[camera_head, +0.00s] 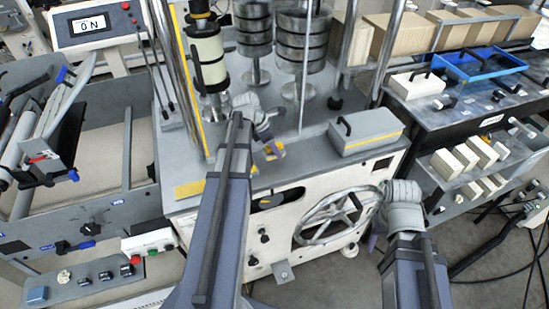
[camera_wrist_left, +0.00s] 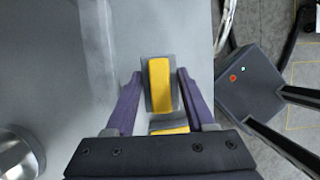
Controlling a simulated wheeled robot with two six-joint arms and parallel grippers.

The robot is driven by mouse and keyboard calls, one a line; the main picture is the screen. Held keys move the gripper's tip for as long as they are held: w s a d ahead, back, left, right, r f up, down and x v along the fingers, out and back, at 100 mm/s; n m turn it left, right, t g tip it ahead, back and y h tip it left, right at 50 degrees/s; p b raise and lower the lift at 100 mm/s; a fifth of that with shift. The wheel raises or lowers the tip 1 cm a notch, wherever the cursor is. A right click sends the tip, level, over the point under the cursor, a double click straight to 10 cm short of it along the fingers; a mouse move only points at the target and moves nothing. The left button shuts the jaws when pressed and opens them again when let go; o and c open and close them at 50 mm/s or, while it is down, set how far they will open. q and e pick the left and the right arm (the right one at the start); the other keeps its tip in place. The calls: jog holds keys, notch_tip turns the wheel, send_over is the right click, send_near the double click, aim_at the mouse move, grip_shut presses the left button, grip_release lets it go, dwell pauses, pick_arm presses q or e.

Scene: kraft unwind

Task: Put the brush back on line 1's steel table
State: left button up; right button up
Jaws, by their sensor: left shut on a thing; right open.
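The brush (camera_wrist_left: 158,85), a small grey block with a yellow face, sits between the two purple fingers of my left gripper (camera_wrist_left: 160,83) in the left wrist view. In the head view the left gripper (camera_head: 271,149) is shut on the yellow-and-grey brush (camera_head: 277,148), over the front part of a grey metal top (camera_head: 312,167). I cannot tell whether the brush touches that top. No label shows whether this is line 1's steel table. My right gripper (camera_head: 374,241) is open in front of the white cabinet, its fingers mostly hidden by the wrist.
A grey case with a handle (camera_head: 367,131) stands at the right of the top. Stacked dark rolls (camera_head: 303,45) and upright posts stand behind. A large handwheel (camera_head: 338,217) is on the cabinet front. A dark bench (camera_head: 452,105) with a blue tray (camera_head: 480,64) is at right.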

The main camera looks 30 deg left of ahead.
aim_at(274, 155)
pick_arm(q)
jog(key=shift+f+b, duration=1.75)
jog(key=shift+f, duration=0.05)
jog(key=shift+f, duration=0.15)
jog(key=o, duration=1.2)
jog(key=shift+s+a+r+p, duration=0.1)
jog(key=shift+r+p, duration=0.4)
jog(key=shift+r, duration=0.15)
jog(key=p+v, duration=1)
jog(key=v, duration=0.1)
